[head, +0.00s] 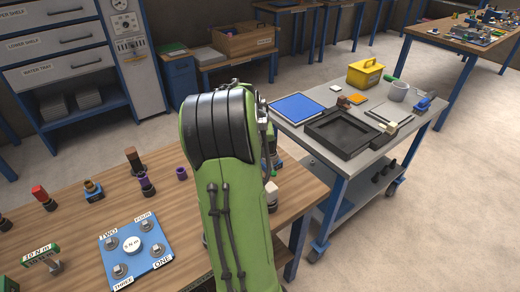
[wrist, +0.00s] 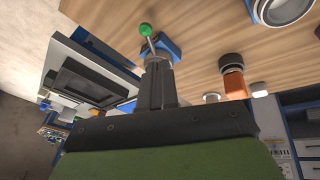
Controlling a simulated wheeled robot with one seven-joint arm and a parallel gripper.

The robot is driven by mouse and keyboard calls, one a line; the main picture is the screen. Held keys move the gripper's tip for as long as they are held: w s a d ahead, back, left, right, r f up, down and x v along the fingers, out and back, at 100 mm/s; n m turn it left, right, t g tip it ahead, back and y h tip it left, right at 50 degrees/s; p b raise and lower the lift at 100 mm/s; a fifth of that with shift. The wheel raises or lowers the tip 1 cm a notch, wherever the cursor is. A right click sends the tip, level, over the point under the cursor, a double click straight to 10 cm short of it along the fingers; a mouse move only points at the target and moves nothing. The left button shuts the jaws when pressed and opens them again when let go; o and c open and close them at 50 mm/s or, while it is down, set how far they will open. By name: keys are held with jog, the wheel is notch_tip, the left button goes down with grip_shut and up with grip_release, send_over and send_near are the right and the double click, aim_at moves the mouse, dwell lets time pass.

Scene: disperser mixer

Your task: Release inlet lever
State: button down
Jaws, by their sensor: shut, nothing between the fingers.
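A lever with a green ball knob (wrist: 146,30) and a thin metal stem stands on a blue base (wrist: 170,48) in the wrist view. I take it to be the inlet lever. My gripper (wrist: 157,66) is shut and empty, its dark fingers together just below the knob and in front of the lever's base. I cannot tell whether the fingertips touch the stem. In the head view my green arm hides the gripper and most of the lever's area.
A blue plate with several labelled bolts (head: 153,262) lies on the wooden bench. An orange, black-topped part (wrist: 235,84) and a round metal fitting (wrist: 283,10) are near the lever. A grey cart (head: 310,140) with a black tray stands beyond the bench, right.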

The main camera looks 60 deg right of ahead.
aim_at(273, 169)
jog(key=b+x, duration=0.1)
jog(key=x, duration=0.2)
jog(key=s+b+x, duration=0.1)
jog(key=x, duration=0.2)
jog(key=shift+s+f, duration=0.15)
jog(key=shift+f, duration=0.25)
jog(key=shift+s+d+f, duration=0.2)
jog(key=shift+s+f, duration=0.1)
jog(key=shift+f, duration=0.05)
